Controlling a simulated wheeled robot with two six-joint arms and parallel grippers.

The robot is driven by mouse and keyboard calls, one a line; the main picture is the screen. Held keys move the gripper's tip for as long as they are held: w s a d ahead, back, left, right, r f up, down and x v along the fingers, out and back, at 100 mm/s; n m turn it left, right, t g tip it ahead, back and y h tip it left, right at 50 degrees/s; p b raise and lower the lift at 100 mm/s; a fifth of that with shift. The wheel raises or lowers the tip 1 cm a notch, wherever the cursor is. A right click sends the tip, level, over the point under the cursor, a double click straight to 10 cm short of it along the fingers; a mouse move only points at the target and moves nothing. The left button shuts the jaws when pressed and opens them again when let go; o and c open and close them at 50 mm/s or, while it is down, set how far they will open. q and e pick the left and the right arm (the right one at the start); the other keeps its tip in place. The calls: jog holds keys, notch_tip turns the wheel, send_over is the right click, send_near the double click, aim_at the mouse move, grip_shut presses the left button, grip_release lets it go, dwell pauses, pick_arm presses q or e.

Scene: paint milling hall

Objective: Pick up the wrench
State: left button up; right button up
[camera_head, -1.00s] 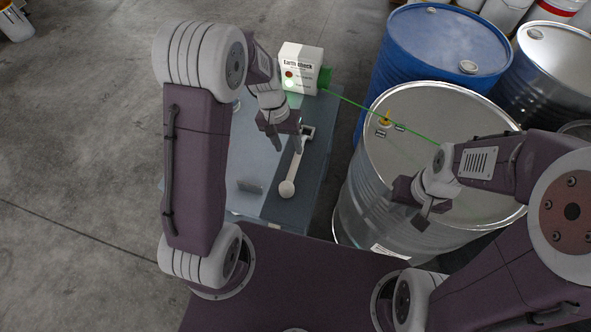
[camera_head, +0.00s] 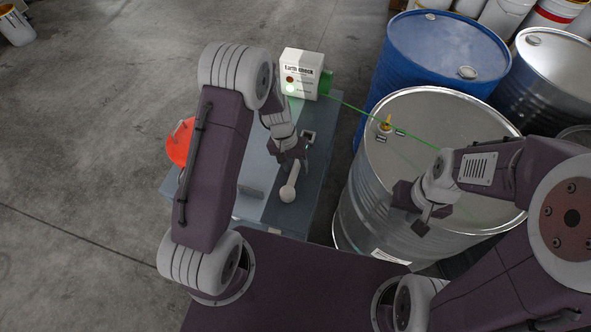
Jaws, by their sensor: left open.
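The wrench (camera_head: 289,192) lies on the dark strip of the table (camera_head: 318,170). It is pale, with a round end near me and a square-looking head at the far end. My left gripper (camera_head: 294,166) is open over the middle of the wrench and hides part of its handle. I cannot tell whether the fingers touch it. My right gripper (camera_head: 422,222) is over the near left part of the steel drum (camera_head: 380,190), away from the wrench; its jaws are too small and dark to read.
A white box labelled Earth check (camera_head: 302,72) stands at the table's far end. A green cable runs from it to a yellow clamp (camera_head: 386,124) on the steel drum. A red-orange round object (camera_head: 180,146) is at the left. A blue drum (camera_head: 440,45) stands behind.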

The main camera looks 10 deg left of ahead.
pick_arm(q)
jog(key=shift+r, duration=0.1)
grip_shut()
